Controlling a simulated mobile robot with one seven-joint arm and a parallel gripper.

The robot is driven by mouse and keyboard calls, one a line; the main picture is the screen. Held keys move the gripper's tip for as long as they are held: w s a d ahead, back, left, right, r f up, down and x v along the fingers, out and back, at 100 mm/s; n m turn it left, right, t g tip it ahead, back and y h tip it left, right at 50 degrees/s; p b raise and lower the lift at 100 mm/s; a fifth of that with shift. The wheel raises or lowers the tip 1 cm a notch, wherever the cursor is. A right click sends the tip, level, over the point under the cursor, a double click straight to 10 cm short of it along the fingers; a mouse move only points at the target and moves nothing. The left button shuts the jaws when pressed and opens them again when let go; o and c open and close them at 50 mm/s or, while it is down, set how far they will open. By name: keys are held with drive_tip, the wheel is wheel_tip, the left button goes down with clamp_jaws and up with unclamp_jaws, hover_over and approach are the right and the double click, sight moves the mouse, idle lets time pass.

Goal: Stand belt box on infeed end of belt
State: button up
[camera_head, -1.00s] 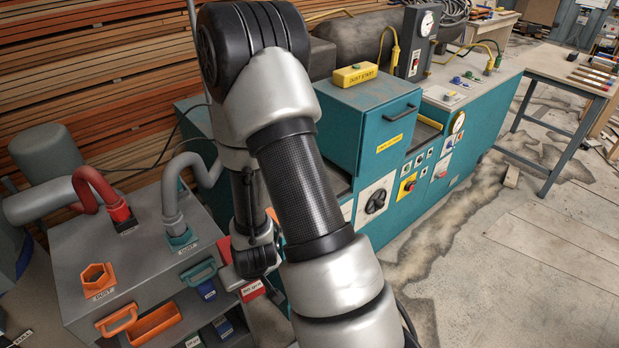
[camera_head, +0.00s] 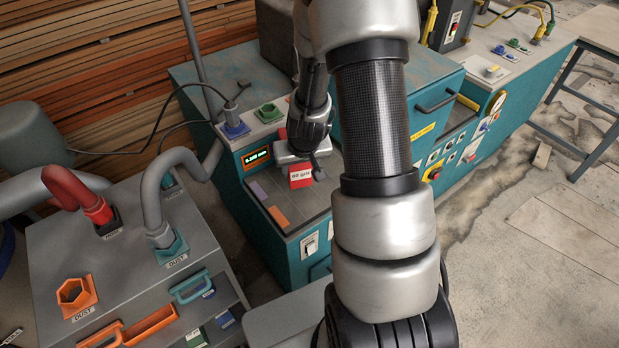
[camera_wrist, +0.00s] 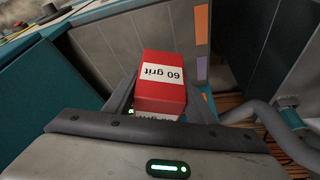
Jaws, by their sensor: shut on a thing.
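The belt box (camera_head: 300,176) is red with a white label; in the wrist view (camera_wrist: 160,92) the label reads "60 grit". My gripper (camera_head: 308,160) is shut on it, with a finger on each side of the box in the wrist view. In the head view the box shows over the far part of the grey belt bed (camera_head: 318,207) at the near end of the teal machine. I cannot tell whether its underside touches the bed. The bed also shows in the wrist view (camera_wrist: 103,48), behind the box. My arm hides the machine's middle.
A purple patch (camera_head: 259,191) and an orange patch (camera_head: 278,216) line the bed's left edge. A lit display (camera_head: 257,158) stands behind. A teal housing (camera_head: 440,95) rises to the right. A grey dust cabinet (camera_head: 110,270) with hoses stands at left.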

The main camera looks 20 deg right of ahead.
drive_tip(key=shift+w+d, duration=0.3)
drive_tip(key=shift+d, duration=0.2)
wheel_tip(320, 180, down, 9)
drive_tip(key=shift+f, duration=0.1)
drive_tip(key=shift+f+b, duration=0.1)
drive_tip(key=shift+b, duration=0.2)
drive_tip(key=o, duration=1.3)
